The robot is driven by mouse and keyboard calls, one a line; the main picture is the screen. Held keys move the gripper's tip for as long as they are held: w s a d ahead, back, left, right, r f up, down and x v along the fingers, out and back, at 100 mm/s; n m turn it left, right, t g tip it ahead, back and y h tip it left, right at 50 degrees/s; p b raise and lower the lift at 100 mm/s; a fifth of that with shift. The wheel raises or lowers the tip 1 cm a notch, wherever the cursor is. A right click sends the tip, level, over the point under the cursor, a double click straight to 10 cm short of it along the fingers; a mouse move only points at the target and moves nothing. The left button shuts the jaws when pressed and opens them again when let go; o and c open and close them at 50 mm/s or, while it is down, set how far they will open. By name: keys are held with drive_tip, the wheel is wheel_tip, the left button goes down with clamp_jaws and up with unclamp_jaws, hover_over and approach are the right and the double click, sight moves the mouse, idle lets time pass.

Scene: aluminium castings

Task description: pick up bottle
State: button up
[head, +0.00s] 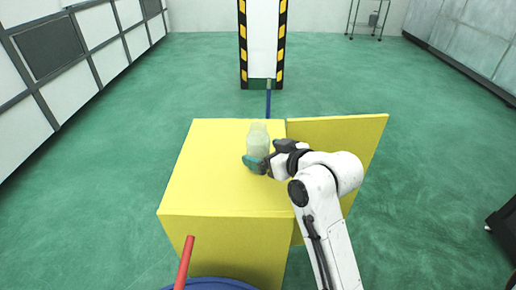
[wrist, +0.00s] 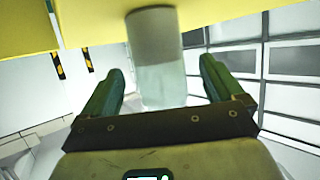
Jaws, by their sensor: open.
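A pale translucent bottle (head: 258,142) stands upright on the yellow cabinet top (head: 215,197), toward its back right. My gripper (head: 258,164) is at the bottle, with a finger showing in front of its lower part in the head view. In the wrist view, the bottle (wrist: 158,55) is between the two fingers of my open gripper (wrist: 160,82), with a gap on either side. The picture there is upside down, with the yellow surface at the top. Whether a finger touches the bottle cannot be told.
A yellow door panel (head: 345,135) stands open at the cabinet's right, beside my arm. A red pole (head: 184,262) and a blue round rim (head: 212,284) are in front. A black-and-yellow striped pillar (head: 262,45) stands behind. The green floor around is mostly clear.

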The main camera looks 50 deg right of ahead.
sight(258, 149)
drive_tip(key=shift+x, duration=1.8)
drive_tip(key=shift+c, duration=0.3)
drive_tip(key=c, duration=1.1)
drive_tip(key=shift+r, duration=0.1)
drive_tip(key=shift+r+p, duration=0.1)
drive_tip(key=shift+p, duration=0.2)
